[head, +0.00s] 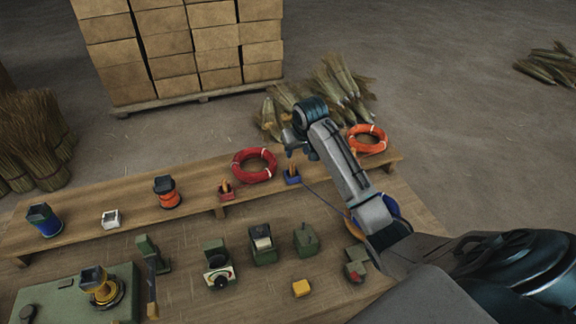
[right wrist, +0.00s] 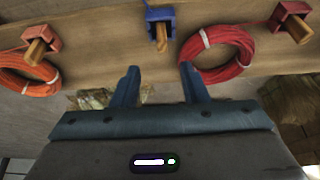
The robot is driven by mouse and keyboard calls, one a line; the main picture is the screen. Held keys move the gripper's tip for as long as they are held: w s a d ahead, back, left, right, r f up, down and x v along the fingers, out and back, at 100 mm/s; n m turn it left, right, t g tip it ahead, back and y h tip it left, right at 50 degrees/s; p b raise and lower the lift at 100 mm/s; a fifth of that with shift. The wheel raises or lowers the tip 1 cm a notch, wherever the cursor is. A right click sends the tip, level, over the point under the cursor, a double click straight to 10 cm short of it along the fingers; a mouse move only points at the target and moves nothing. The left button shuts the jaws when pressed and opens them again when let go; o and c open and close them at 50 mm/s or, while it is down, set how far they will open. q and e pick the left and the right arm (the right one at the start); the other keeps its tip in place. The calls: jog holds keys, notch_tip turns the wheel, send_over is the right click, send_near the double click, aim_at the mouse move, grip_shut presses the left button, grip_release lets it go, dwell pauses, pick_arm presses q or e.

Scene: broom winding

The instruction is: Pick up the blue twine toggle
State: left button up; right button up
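The blue twine toggle is a wooden peg (right wrist: 161,38) in a small blue holder (right wrist: 159,14) on the wooden shelf. In the head view the blue holder (head: 292,178) stands between the red coil and the orange coil. My right gripper (right wrist: 160,80) is open and empty. Its two fingers point towards the toggle, with one finger on either side of its line and a gap between. In the head view my right gripper (head: 293,148) is above and behind the blue holder, partly hidden by its own wrist. My left gripper is not in view.
A red holder with a peg (head: 226,190) and a red coil (head: 254,165) lie left of the blue holder. An orange coil (head: 367,138) lies right. Several green devices stand on the nearer table.

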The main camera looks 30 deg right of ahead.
aim_at(292, 164)
jog(key=p+x, duration=0.2)
jog(key=x, duration=0.3)
jog(key=shift+w+a+f+p, duration=0.1)
jog(key=shift+w+f+p, duration=0.15)
jog(key=shift+p, duration=0.15)
jog(key=shift+w+f+p, duration=0.1)
jog(key=shift+f+p, duration=0.3)
jog(key=shift+w+f, duration=0.1)
jog(key=shift+f, duration=0.6)
jog(key=shift+w+f, duration=0.25)
jog(key=shift+f, duration=0.15)
jog(key=shift+s+r, duration=0.1)
grip_shut()
